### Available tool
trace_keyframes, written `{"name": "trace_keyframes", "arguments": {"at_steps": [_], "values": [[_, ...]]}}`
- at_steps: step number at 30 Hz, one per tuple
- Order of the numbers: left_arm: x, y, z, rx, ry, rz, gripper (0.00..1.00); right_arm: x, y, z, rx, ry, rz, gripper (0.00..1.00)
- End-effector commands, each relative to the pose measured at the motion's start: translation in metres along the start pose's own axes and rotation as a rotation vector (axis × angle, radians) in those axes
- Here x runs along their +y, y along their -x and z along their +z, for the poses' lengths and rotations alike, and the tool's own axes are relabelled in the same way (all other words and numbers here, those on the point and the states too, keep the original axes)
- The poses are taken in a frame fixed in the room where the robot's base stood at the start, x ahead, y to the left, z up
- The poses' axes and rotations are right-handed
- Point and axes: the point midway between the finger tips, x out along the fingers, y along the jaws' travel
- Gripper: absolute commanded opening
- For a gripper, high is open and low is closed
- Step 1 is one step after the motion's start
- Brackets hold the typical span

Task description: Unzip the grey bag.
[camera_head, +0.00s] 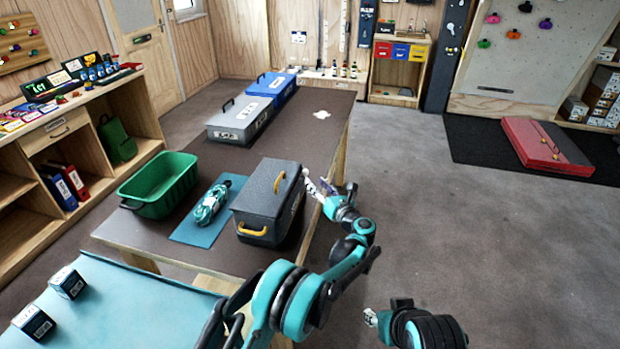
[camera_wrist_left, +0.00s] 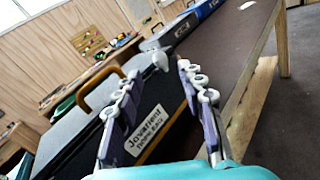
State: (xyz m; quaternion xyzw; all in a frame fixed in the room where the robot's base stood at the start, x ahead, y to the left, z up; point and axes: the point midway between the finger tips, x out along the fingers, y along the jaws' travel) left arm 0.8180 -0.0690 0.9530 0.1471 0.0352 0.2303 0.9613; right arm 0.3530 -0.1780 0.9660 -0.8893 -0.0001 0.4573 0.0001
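The dark grey bag (camera_head: 262,205) stands near the front right edge of the brown table, its lid down. It has a tan handle on top, a yellow handle in front and a white label on its side. In the left wrist view the bag (camera_wrist_left: 75,137) fills the left and middle. My left gripper (camera_head: 316,186) is at the bag's right far corner. In the wrist view its fingers (camera_wrist_left: 158,72) are apart, with a small pale tab (camera_wrist_left: 160,60) between the tips, possibly the zip pull. My right gripper (camera_head: 370,317) is low at the front, away from the bag; its opening is unclear.
A teal mat (camera_head: 183,234) with a bundled item (camera_head: 211,204) lies left of the bag, beside a green bin (camera_head: 160,190). A lighter grey case (camera_head: 239,121) and a blue case (camera_head: 272,86) stand farther back.

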Motion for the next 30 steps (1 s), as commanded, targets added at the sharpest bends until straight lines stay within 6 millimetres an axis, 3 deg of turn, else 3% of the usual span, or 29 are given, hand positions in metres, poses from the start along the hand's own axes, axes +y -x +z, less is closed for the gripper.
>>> {"name": "trace_keyframes", "arguments": {"at_steps": [3, 9, 23, 26, 30], "values": [[0.000, 0.026, 0.000, 0.000, 0.000, -0.001, 0.40, 0.000, 0.000, 0.000, 0.000, 0.000, 0.000, 0.40], [0.000, 0.052, 0.000, 0.000, 0.000, 0.000, 0.40, 0.000, 0.000, 0.000, 0.000, 0.000, 0.000, 0.40], [0.003, 0.056, 0.005, -0.007, -0.009, -0.002, 0.40, 0.000, 0.000, 0.000, 0.000, 0.000, 0.000, 0.40], [0.014, 0.049, 0.030, -0.053, -0.062, -0.024, 0.40, 0.000, 0.000, 0.000, 0.000, 0.000, 0.000, 0.40], [0.046, 0.036, 0.100, -0.199, -0.254, -0.094, 0.40, 0.000, 0.000, 0.000, 0.000, 0.000, 0.000, 0.40]]}}
